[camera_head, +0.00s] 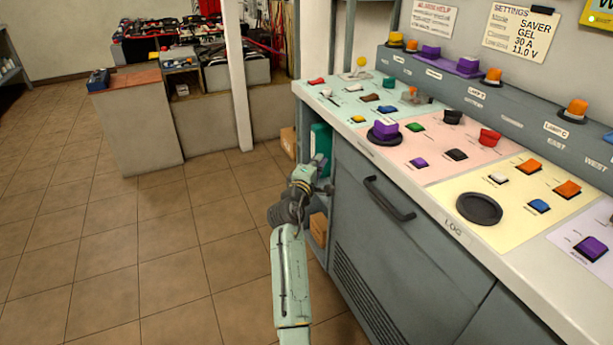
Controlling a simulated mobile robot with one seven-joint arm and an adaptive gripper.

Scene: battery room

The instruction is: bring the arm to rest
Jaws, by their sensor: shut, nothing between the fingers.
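My arm rises from the bottom middle of the picture, its pale green link in front of the left end of the grey console (360,240). My gripper (322,172) is at the far end of the arm, small and partly hidden by my wrist. It is shut and empty. It is beside the console's open side shelf and below the level of the worktop. I cannot tell whether any part of it touches the shelf.
The console top carries colored buttons, switches and a round black dial (479,208). A drawer handle (389,198) sticks out in front. A white post (237,75) and a cluttered bench (138,120) stand behind. The tiled floor (110,235) at left is clear.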

